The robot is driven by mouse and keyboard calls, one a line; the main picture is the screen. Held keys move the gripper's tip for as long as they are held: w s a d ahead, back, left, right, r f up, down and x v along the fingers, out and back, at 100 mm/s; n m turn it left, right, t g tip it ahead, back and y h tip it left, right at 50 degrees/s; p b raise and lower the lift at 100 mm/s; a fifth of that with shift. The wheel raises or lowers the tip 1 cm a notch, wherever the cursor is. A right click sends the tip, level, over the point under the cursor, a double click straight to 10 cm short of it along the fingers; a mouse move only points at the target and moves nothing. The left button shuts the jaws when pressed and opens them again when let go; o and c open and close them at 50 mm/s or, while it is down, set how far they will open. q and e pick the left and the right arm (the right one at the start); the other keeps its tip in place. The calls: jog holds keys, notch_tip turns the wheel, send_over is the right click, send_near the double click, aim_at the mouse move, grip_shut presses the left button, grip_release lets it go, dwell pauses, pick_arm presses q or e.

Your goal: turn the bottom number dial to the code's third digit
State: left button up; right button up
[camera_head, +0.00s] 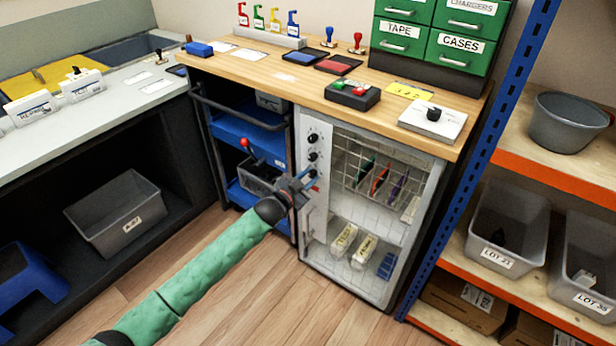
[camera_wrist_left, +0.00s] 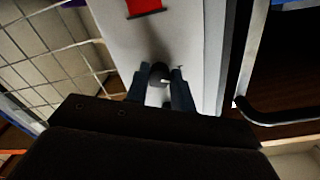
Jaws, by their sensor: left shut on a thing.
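The cage cabinet's white control panel (camera_head: 317,205) carries a column of black number dials. The top dial (camera_head: 313,137) and the middle dial (camera_head: 313,155) show clear of the gripper. My left gripper (camera_head: 311,179) is at the bottom dial (camera_head: 313,173), which is partly covered in the head view. In the left wrist view, the fingers (camera_wrist_left: 160,82) stand on either side of the dark bottom dial (camera_wrist_left: 158,72), shut on it. A red mark (camera_wrist_left: 145,7) lies on the panel just beyond that dial. The dial's numbers are too small to read. My right gripper is not in view.
A yellow note (camera_head: 410,91) with dark, unreadable marks lies on the wooden bench top (camera_head: 290,85). Wire mesh (camera_head: 345,150) fronts the cabinet beside the panel. A blue cart (camera_head: 245,130) with a dark handle stands close on the left. Open floor lies in front.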

pick_arm(q)
jog(key=shift+r+m+p, duration=0.1)
jog(key=shift+m+p, duration=0.25)
jog(key=shift+m, duration=1.15)
jog(key=shift+m+p, duration=0.3)
jog(key=shift+m, duration=0.5)
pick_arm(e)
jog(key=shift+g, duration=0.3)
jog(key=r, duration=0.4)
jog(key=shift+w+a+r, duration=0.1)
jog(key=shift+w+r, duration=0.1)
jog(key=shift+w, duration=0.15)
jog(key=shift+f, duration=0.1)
pick_arm(q)
jog(key=o, duration=1)
